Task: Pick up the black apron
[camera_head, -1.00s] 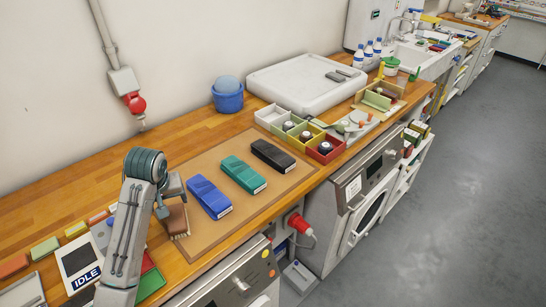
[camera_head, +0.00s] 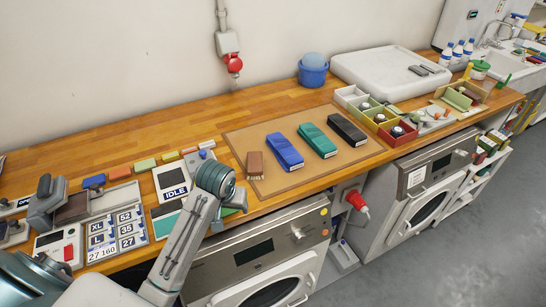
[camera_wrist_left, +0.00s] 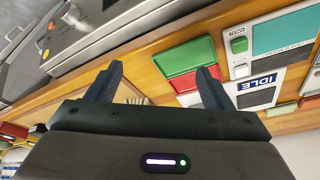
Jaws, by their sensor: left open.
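The black apron (camera_head: 347,130) is a folded black bundle with a pale label at its near end. It lies flat at the right of the brown mat (camera_head: 238,138) on the counter in the head view. The green apron (camera_head: 317,140) lies beside it and the blue apron (camera_head: 284,151) is further left. My left gripper (camera_wrist_left: 157,76) is open and empty in the left wrist view, over the counter's front edge by a red and green tray (camera_wrist_left: 187,62). It is well left of the black apron. In the head view my arm mostly hides this gripper.
A brush (camera_head: 255,165) lies at the mat's left end. Several open boxes (camera_head: 378,112) with round items stand right of the black apron. A blue bucket (camera_head: 312,75) and white basin (camera_head: 390,72) stand behind. An IDLE panel (camera_head: 173,190) is left.

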